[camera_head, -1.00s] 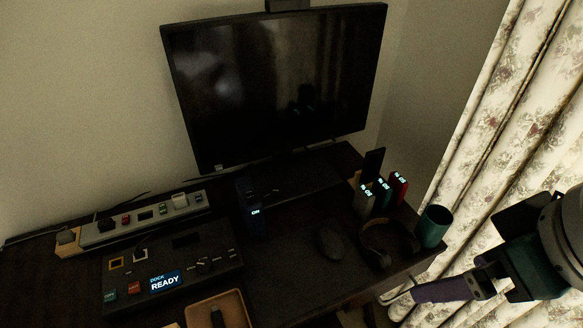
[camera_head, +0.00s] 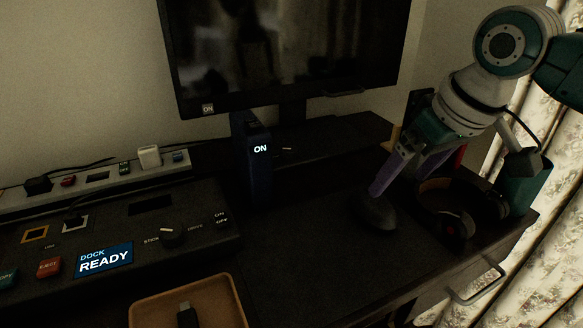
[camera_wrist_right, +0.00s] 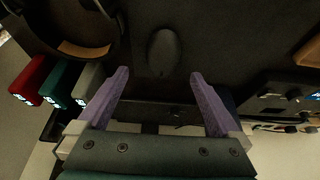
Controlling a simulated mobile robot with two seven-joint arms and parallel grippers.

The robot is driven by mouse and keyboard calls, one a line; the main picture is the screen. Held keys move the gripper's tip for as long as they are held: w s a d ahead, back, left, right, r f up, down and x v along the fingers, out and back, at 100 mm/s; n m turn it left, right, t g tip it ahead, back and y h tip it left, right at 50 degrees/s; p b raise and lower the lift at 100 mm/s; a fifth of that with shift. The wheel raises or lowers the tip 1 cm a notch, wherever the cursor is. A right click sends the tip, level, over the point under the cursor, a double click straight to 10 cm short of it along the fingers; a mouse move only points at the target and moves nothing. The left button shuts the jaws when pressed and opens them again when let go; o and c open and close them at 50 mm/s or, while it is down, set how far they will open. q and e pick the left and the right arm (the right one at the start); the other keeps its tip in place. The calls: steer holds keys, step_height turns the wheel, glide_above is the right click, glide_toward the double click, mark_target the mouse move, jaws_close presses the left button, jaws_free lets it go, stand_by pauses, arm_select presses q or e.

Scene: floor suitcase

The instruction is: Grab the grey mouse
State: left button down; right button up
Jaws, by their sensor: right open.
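The mouse (camera_head: 376,212) looks dark grey in the dim light and lies on the dark desk, left of the headphones. In the right wrist view the mouse (camera_wrist_right: 164,52) sits centred just beyond the fingertips, lined up with the gap. My right gripper (camera_head: 397,188) has purple fingers spread apart and empty, over and beside the mouse in the head view; one finger overlaps its back edge there. The open fingers also show in the wrist view (camera_wrist_right: 160,74). I cannot tell whether a finger touches the mouse. My left gripper is out of view.
Headphones (camera_head: 468,222) lie just right of the mouse. A teal cup (camera_head: 522,186) stands at the right edge. Red (camera_wrist_right: 36,76) and teal (camera_wrist_right: 57,90) upright blocks stand near the gripper. A monitor (camera_head: 285,60) is behind; a dock (camera_head: 110,225) and brown tray (camera_head: 140,312) are left.

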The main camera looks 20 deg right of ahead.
mark_target(380, 203)
steer(key=b+x, duration=0.1)
steer(key=x, duration=0.2)
steer(key=shift+f, duration=0.2)
steer(key=b+x, duration=0.1)
steer(key=x, duration=0.2)
steer(key=b+x, duration=0.1)
steer(key=x, duration=0.1)
steer(key=shift+a+b, duration=0.25)
steer(key=shift+b, duration=0.1)
steer(key=shift+c, duration=0.2)
steer(key=c, duration=1.2)
